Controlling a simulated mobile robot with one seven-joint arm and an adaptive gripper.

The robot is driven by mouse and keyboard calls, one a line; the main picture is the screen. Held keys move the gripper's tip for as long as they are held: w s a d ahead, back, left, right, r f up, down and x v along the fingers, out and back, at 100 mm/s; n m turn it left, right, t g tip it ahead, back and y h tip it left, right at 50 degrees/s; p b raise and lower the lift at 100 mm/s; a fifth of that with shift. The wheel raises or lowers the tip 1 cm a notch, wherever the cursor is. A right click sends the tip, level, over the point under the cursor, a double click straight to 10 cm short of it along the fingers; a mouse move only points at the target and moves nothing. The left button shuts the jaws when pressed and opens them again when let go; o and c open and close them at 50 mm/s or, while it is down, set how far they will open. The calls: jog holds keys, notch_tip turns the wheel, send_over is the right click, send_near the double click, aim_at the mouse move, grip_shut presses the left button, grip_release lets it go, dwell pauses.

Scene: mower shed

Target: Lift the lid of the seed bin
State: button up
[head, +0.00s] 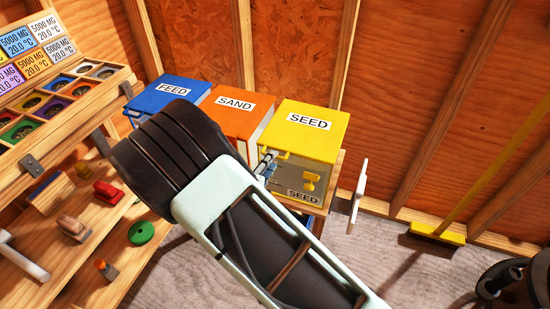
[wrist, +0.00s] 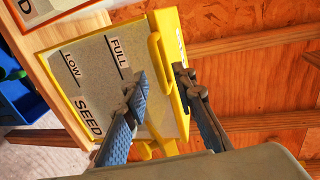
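The seed bin's yellow lid (head: 312,130), marked SEED, lies shut on the rightmost bin in the head view. The lid's edge (wrist: 182,105) runs down the wrist view, with a yellow bar handle (wrist: 157,60) on its front. The bin's front (wrist: 85,65) carries LOW, FULL and SEED marks; it also shows below the lid in the head view (head: 285,187). My gripper (wrist: 160,84) is open and empty, its fingertips apart on either side of the handle's line. I cannot tell whether either finger touches it. In the head view my arm hides part of the bin and the gripper (head: 267,166).
The orange SAND bin (head: 232,118) and blue FEED bin (head: 170,92) stand close on the left. A workbench with tools and a green disc (head: 142,232) is at left. A yellow broom (head: 437,233) leans against the right wall. Open floor (head: 385,265) lies at right.

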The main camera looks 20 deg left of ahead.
jog(key=shift+x, duration=1.85)
jog(key=shift+d, duration=0.1)
grip_shut()
jog(key=shift+s+f, duration=0.1)
